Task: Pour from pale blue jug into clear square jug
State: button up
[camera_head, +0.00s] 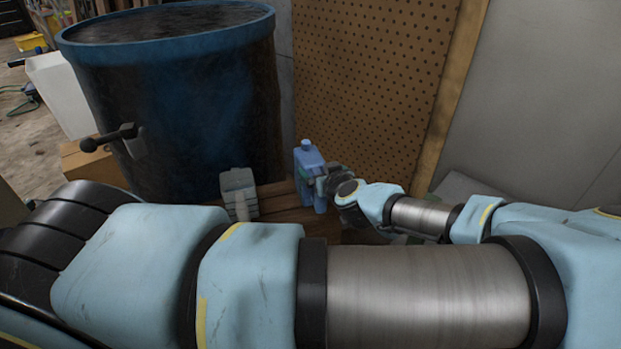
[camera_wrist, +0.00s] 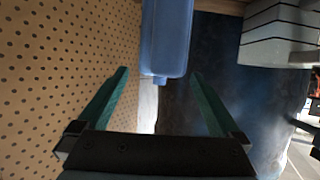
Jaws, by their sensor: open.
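The pale blue jug (camera_head: 311,163) stands upright on a brown wooden surface, just left of my gripper. In the wrist view the jug (camera_wrist: 167,38) appears cap-down, with its body beyond the fingertips and roughly centred between them. My gripper (camera_wrist: 159,72) is open, with its two green fingers apart. In the head view my gripper (camera_head: 318,176) is beside the jug's right side and partly covers it. I cannot tell whether a finger touches the jug. The clear square jug (camera_head: 239,190), greyish, stands to the left in front of the drum. My arm hides the area below it.
A large dark blue drum (camera_head: 180,105) stands behind the clear jug. A perforated board (camera_head: 370,80) rises behind the blue jug. A cardboard box (camera_head: 92,165) and a white container (camera_head: 62,90) are at the left. A pale dark-striped object (camera_wrist: 280,35) shows at the wrist view's upper right.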

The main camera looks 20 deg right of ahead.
aim_at(315, 167)
jog(key=shift+x, duration=2.6)
jog(key=shift+a, duration=0.2)
grip_shut()
